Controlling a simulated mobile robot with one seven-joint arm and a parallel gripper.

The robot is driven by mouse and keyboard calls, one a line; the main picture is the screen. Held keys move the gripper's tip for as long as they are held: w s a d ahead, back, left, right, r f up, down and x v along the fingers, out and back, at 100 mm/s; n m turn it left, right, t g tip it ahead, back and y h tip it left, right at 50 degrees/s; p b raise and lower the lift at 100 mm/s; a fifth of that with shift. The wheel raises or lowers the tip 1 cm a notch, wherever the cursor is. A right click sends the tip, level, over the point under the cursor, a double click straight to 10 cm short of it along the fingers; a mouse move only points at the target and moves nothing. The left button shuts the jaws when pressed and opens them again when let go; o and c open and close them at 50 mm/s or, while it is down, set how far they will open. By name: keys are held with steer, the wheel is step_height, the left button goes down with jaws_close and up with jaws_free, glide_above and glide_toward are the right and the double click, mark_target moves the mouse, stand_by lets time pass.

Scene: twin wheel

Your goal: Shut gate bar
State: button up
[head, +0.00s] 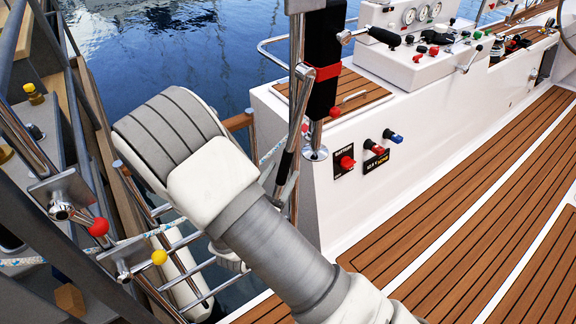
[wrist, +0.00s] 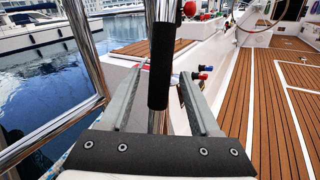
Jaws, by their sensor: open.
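In the wrist view an upright chrome bar with a black sleeve (wrist: 162,65) stands between the two fingers of my gripper (wrist: 164,76). I take this for the gate bar. The fingers are open, one on each side, and any contact with the sleeve cannot be told. The bar's lower part is hidden behind the gripper's dark base. In the head view my pale arm reaches up and left across the middle, hiding most of the gripper. Chrome posts and a black padded piece with a red band (head: 326,76) stand just right of its end.
A white console (head: 420,60) with levers and gauges stands at the right. Red and blue switches (head: 376,147) sit on its side. The teak deck (head: 470,200) is clear. At the left are metal rails, a red-knobbed lever (head: 98,227) and a yellow-knobbed lever (head: 159,257). Water lies beyond.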

mark_target(288, 163)
steer(key=shift+b+x, duration=0.35)
steer(key=shift+x, duration=2.05)
jaws_close()
